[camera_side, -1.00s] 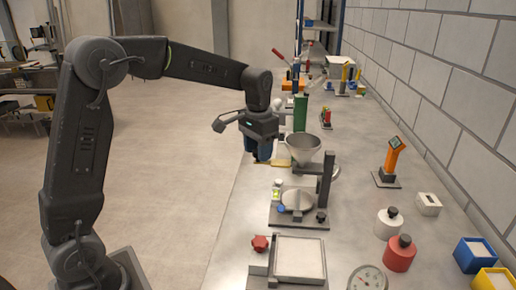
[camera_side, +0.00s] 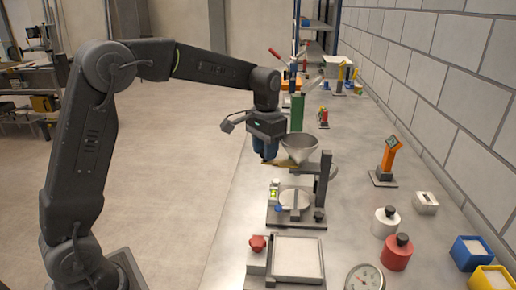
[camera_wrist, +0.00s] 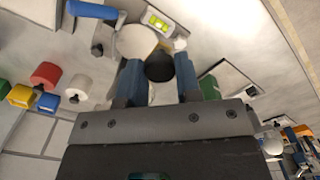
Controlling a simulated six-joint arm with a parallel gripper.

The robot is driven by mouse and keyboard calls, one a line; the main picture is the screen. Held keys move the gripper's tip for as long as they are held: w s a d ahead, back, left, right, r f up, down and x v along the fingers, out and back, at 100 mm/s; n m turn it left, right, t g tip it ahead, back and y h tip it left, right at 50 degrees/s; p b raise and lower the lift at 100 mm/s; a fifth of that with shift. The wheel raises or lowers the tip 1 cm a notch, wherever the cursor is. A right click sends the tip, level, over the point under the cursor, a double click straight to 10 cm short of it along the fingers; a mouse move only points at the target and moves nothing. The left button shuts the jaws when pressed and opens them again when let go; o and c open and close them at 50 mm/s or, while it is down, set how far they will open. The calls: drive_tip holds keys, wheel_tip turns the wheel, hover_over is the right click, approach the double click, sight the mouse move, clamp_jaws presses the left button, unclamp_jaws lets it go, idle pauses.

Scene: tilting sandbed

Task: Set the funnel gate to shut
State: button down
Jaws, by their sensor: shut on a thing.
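The grey metal funnel (camera_side: 300,147) stands high on a dark post (camera_side: 324,180) in the side view. The funnel gate (camera_side: 281,164), a thin yellowish plate, sticks out to the left below the cone. My gripper (camera_side: 266,156) is at the gate's outer end, left of the funnel, with its blue fingers pointing down. In the wrist view my gripper (camera_wrist: 160,75) has its fingers on either side of a dark round knob (camera_wrist: 159,67), which looks like the gate's handle. The gate's inner end under the funnel is hidden.
Below the funnel is a pale round dish (camera_side: 292,199) with a green level vial (camera_side: 274,190). A sand tray (camera_side: 298,258) with a red knob (camera_side: 258,243) lies in front. White and red jars (camera_side: 397,254) and an orange stand (camera_side: 387,157) are to the right.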

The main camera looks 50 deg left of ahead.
drive_tip(key=c, duration=0.8)
unclamp_jaws()
wheel_tip(320, 180, up, 14)
drive_tip(key=shift+f, duration=0.1)
